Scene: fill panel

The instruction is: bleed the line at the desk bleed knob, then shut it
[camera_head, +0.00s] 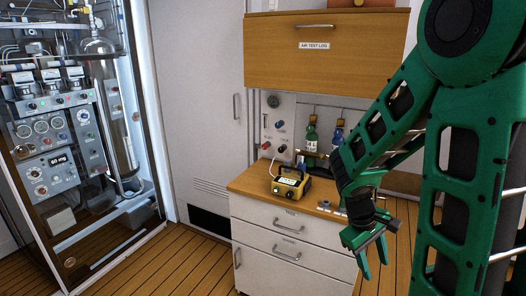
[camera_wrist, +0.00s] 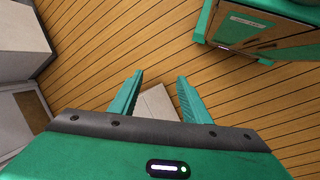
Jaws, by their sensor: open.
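A pale fill panel (camera_head: 277,126) stands upright at the back of the desk (camera_head: 245,180). My gripper (camera_head: 373,270) hangs in front of the desk's right side, pointing down, well away from the panel. In the wrist view my gripper (camera_wrist: 160,82) is open and empty above the floor.
A yellow device (camera_head: 289,186) with a pale hose stands on the desk before the panel. A wooden cabinet (camera_head: 325,65) overhangs. A glass-fronted equipment cabinet (camera_head: 70,140) is at left. Floor between is clear.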

